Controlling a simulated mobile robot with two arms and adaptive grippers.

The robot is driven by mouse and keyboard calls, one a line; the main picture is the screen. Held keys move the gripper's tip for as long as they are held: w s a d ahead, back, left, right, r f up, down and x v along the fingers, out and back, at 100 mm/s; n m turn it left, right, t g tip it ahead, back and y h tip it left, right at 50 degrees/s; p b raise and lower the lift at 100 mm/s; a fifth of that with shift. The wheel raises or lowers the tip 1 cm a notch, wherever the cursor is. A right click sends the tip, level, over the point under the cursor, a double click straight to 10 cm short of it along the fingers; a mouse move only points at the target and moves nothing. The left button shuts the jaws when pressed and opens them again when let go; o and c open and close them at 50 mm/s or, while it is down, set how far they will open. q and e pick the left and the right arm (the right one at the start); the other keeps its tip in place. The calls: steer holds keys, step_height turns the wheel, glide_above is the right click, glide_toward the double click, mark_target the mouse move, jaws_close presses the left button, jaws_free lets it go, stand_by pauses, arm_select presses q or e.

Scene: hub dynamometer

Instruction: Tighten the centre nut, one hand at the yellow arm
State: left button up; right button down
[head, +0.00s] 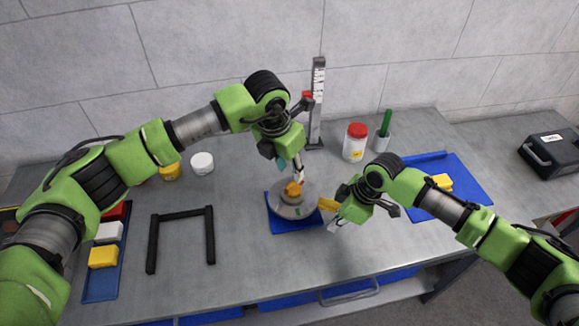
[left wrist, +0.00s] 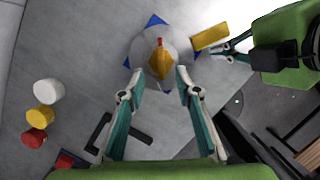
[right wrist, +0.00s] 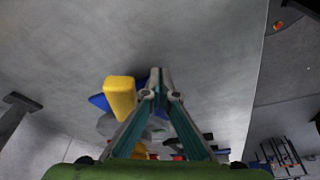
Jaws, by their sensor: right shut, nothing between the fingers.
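The grey round hub (head: 291,210) sits on a blue base (head: 283,227) mid-table. The orange-yellow centre nut (head: 294,189) stands on its middle; in the left wrist view the nut (left wrist: 161,65) shows a red mark at one end. The yellow arm (head: 327,205) sticks out from the hub's right side. My left gripper (head: 298,178) is above the hub; in the left wrist view its fingers (left wrist: 160,78) are apart, one to each side of the nut. My right gripper (head: 333,224) is shut and empty beside the yellow arm, which also shows left of its fingertips (right wrist: 160,76).
A black frame (head: 181,214) and a blue tray of coloured blocks (head: 101,288) lie at the left. A scale post (head: 317,100), a red-lidded jar (head: 354,143) and a green-handled cup (head: 383,138) stand behind. A blue mat (head: 465,180) lies at the right.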

mark_target(294, 182)
arm_select(q)
steer(key=shift+x, duration=3.3)
steer(key=shift+d, duration=0.1)
steer(key=shift+s, duration=0.1)
jaws_close()
steer(key=m+g+h, duration=0.1)
steer(key=m, duration=0.6)
steer(key=m+g, duration=0.1)
steer(key=m, duration=0.2)
steer(key=m+g, duration=0.1)
steer(key=m, duration=0.3)
arm_select(e)
steer(key=shift+w, duration=0.15)
